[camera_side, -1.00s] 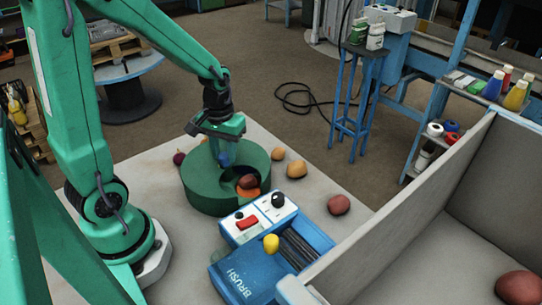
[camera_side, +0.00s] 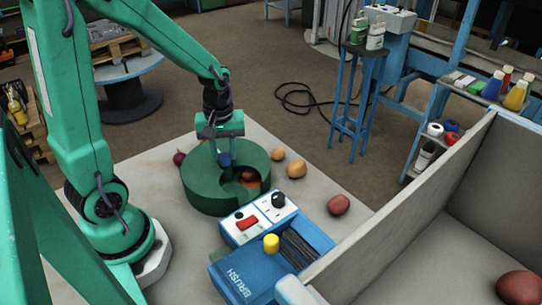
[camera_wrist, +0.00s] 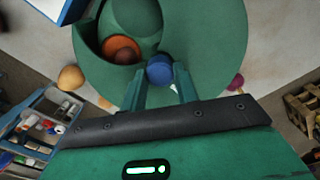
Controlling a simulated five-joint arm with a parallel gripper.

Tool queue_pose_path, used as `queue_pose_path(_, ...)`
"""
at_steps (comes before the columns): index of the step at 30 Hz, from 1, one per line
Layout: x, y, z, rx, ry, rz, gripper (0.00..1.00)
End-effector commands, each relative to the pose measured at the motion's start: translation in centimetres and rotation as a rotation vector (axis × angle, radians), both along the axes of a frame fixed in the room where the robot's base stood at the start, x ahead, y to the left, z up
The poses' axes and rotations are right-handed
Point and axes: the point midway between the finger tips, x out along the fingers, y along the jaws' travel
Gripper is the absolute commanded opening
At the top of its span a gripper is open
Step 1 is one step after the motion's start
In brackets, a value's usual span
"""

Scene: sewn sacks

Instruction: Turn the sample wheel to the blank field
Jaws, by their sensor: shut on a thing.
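The sample wheel (camera_side: 205,197) is a round dark green drum on the grey table, with a cut-out on its near right side. It also fills the upper middle of the wrist view (camera_wrist: 205,60). A blue knob (camera_wrist: 159,69) stands at its centre. My gripper (camera_side: 223,153) points down from above and is shut on the knob, one finger on each side. In the cut-out, an orange field (camera_wrist: 112,44) with a brown potato-like lump (camera_wrist: 126,56) shows. In the side view the lump (camera_side: 248,174) is partly hidden by the wheel wall. No blank field shows.
A blue brush box (camera_side: 232,277) with a yellow knob and a switch panel (camera_side: 247,223) stands close in front of the wheel. Loose potatoes (camera_side: 296,169) and a purple onion (camera_side: 179,157) lie around it. A grey bin wall (camera_side: 400,205) stands at right.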

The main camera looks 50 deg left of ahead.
Motion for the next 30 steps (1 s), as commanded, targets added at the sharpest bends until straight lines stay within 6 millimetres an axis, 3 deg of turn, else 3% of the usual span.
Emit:
queue_pose_path(18, 0.03, 0.02, 0.15, 0.0, -0.001, 0.281, 0.0)
queue_pose_path(30, 0.04, 0.02, 0.16, 0.0, -0.001, 0.347, 0.0)
